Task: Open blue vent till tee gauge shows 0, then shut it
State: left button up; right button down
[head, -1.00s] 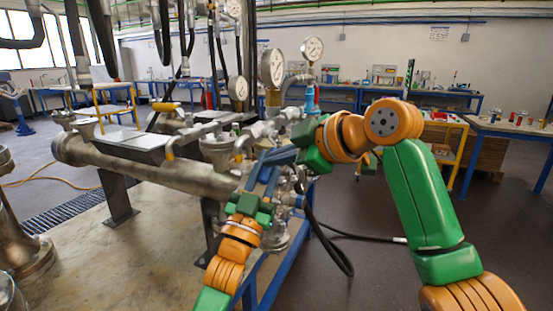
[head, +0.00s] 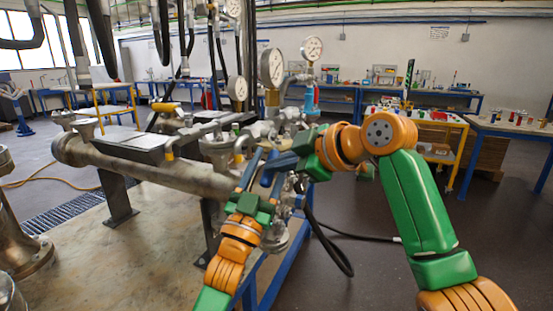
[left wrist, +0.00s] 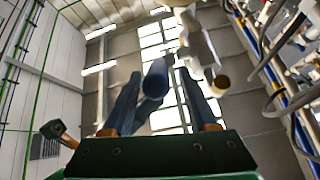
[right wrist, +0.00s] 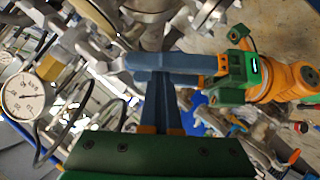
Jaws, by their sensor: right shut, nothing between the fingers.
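My left gripper (head: 262,168) is open and points up and away among the pipework in the head view. Dial gauges stand behind: a large one (head: 271,68) and one above a blue body (head: 312,48). I cannot tell which is the tee gauge; readings are too small.
A long metal vessel (head: 150,170) lies on stands to the left. A smaller gauge (head: 238,88) stands behind it. A yellow-tipped handle (left wrist: 220,85) is near the left fingers. A black hose (head: 345,258) hangs at the right.

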pick_arm(q)
jog(key=shift+a+f, duration=0.1)
pick_arm(e)
jog(key=shift+a, duration=0.1)
